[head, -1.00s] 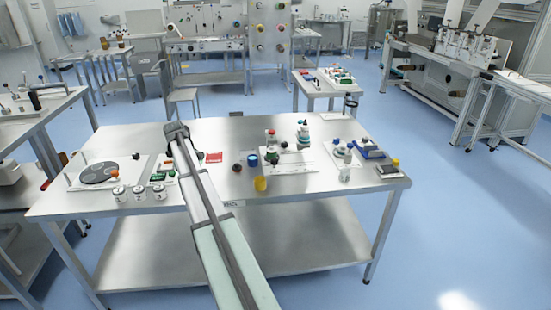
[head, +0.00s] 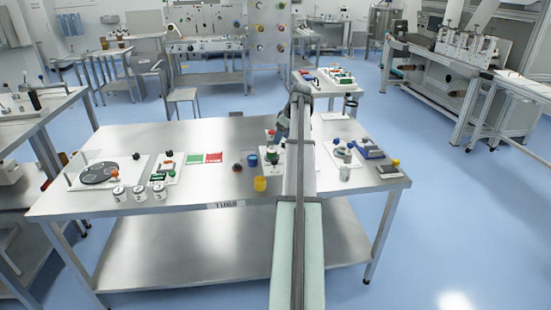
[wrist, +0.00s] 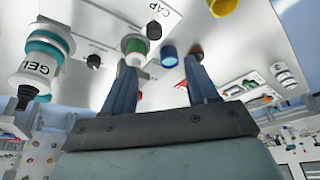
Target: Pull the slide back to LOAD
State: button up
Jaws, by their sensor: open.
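My gripper (wrist: 160,72) is open, its two fingers apart and nothing clearly held. In the head view my gripper (head: 284,122) is above the back of the white plate (head: 268,170). In the wrist view this plate (wrist: 165,15) bears the word CAP. A white-and-green round piece (wrist: 133,48), perhaps on the slide, shows just beyond the left fingertip; I cannot tell if they touch. It shows as a green piece (head: 273,155) in the head view. A teal-and-white unit marked GEL (wrist: 42,62) is at the left. I cannot read LOAD anywhere, and my arm hides part of the plate.
A white fixture (head: 343,155) and a blue tray (head: 371,150) are right of my arm. White jars (head: 119,193) stand at the left front. The table's front middle is clear.

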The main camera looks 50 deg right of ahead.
aim_at(275, 159)
jog(key=x, duration=0.8)
jog(key=d+x, duration=0.1)
jog(key=x, duration=0.4)
jog(key=shift+s+f, duration=0.1)
jog(key=shift+s, duration=0.1)
jog(key=shift+c, duration=0.3)
grip_shut()
